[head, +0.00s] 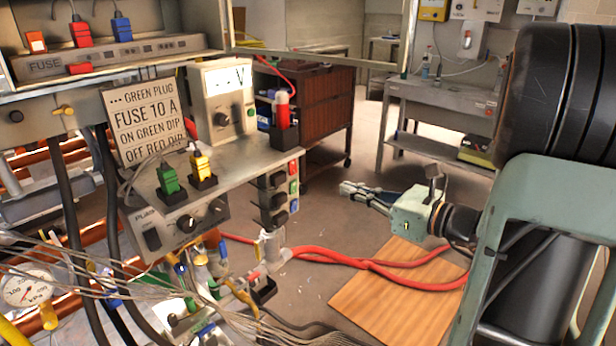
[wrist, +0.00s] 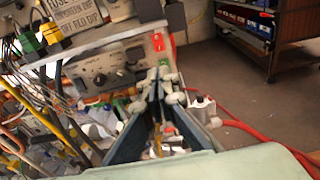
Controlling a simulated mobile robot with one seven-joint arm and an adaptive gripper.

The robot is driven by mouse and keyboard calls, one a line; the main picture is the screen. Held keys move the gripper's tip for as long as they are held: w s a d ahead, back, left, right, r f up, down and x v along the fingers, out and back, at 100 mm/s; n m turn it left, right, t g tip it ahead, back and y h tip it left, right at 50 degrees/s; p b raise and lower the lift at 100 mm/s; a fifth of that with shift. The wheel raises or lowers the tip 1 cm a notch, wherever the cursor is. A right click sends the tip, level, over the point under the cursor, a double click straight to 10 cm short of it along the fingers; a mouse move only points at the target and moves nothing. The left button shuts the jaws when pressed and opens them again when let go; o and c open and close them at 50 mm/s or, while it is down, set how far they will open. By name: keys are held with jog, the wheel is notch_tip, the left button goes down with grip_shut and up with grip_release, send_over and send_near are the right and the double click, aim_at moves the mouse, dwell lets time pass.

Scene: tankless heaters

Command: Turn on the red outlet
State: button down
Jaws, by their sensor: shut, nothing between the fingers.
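The red square also shows in the wrist view (wrist: 158,41), beyond my fingers. I cannot tell its on or off state. My gripper (head: 346,189) is shut and empty, in open air to the right of the strip and apart from it. In the wrist view its fingers (wrist: 162,76) point toward the bench end and cover part of the strip.
A green plug (head: 168,178) and a yellow plug (head: 200,164) stand on the bench near a sign (head: 146,120) and a meter (head: 222,98). Red hoses (head: 400,274) cross the floor below my arm. Loose wires crowd the lower left. The floor between gripper and bench is clear.

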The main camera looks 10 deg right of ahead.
aim_at(294, 173)
jog(key=b+x, duration=0.2)
jog(key=x, duration=1.2)
jog(key=shift+w, duration=0.1)
jog(key=shift+w+a+f+b, duration=0.1)
jog(key=shift+w+a+b, duration=0.1)
jog(key=shift+b, duration=0.1)
